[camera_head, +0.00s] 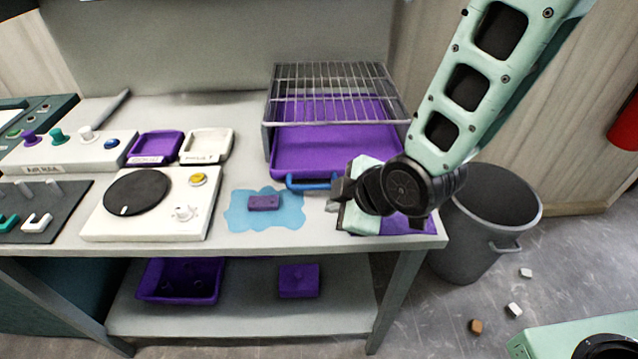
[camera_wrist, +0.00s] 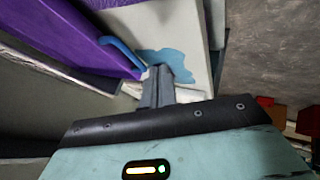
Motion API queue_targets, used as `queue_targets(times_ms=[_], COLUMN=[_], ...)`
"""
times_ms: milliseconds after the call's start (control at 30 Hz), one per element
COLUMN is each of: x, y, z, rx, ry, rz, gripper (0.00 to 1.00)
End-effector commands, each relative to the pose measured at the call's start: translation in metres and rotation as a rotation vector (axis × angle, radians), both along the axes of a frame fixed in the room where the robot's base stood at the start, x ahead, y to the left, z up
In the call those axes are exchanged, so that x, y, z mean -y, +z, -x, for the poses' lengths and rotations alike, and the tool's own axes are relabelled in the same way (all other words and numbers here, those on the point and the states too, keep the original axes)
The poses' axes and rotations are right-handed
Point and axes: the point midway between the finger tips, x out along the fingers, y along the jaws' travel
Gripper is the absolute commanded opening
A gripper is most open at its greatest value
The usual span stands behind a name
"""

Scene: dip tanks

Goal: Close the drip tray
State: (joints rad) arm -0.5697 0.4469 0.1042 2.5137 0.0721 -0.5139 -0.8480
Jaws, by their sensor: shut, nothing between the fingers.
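The purple drip tray (camera_head: 330,150) sits under a wire rack (camera_head: 335,78) at the back right of the bench in the head view. It is pulled forward, sticking out past the front of the rack. A blue handle (camera_head: 308,184) is on its front edge. In the wrist view the tray (camera_wrist: 70,45) fills the upper left, with its blue handle (camera_wrist: 122,52) showing. My gripper (camera_head: 336,192) is shut and empty, just right of the handle in the head view. In the wrist view its fingertips (camera_wrist: 158,75) are close to the handle's end; whether they touch is unclear.
A blue puddle-shaped mat (camera_head: 240,220) with a purple block (camera_head: 264,202) lies left of the handle. A white turntable unit (camera_head: 150,205) and two small trays (camera_head: 207,146) stand farther left. A grey bin (camera_head: 490,225) stands on the floor at the right.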

Motion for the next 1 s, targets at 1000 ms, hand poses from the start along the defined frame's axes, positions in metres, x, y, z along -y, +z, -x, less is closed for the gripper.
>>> queue_targets(times_ms=[1000], x=[-0.027], y=[-0.047], z=[-0.075], rx=[0.000], ry=[0.000], rz=[0.000], gripper=[0.00])
